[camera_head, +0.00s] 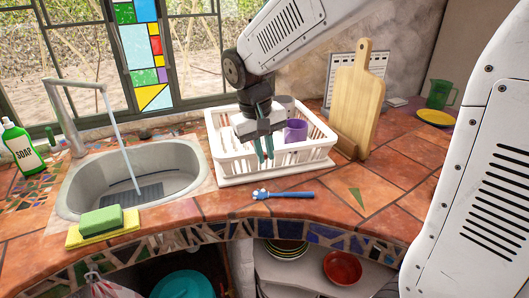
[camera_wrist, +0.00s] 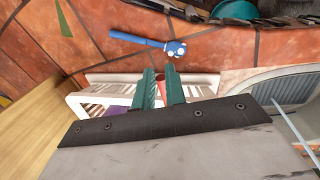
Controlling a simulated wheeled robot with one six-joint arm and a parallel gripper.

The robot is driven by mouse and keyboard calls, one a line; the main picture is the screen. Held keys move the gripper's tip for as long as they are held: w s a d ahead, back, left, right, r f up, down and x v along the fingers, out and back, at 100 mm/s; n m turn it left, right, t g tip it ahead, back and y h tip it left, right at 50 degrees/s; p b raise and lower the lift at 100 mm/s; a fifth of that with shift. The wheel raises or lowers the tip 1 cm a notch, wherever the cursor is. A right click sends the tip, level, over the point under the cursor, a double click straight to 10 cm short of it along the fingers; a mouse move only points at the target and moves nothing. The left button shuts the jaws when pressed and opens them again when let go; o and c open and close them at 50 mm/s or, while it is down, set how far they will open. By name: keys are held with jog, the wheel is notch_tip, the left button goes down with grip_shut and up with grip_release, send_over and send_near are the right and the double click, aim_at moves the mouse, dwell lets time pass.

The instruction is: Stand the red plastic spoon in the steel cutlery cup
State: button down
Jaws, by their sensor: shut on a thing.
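My gripper (camera_head: 264,155) points down over the front left part of the white dish rack (camera_head: 232,166). In the wrist view its teal fingers (camera_wrist: 162,88) are shut on a narrow red piece (camera_wrist: 160,86), which fits the red plastic spoon. Most of the spoon is hidden by the fingers, and its tilt cannot be told.
A purple cup (camera_head: 296,131) stands in the rack, right of my gripper. A blue-handled brush (camera_head: 288,195) lies in front. The sink (camera_head: 85,195) with running water is left; a wooden board (camera_head: 352,100) stands right. Tiles between board and green mug (camera_head: 440,94) are mostly clear.

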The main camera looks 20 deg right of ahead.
jog(key=shift+f, duration=0.25)
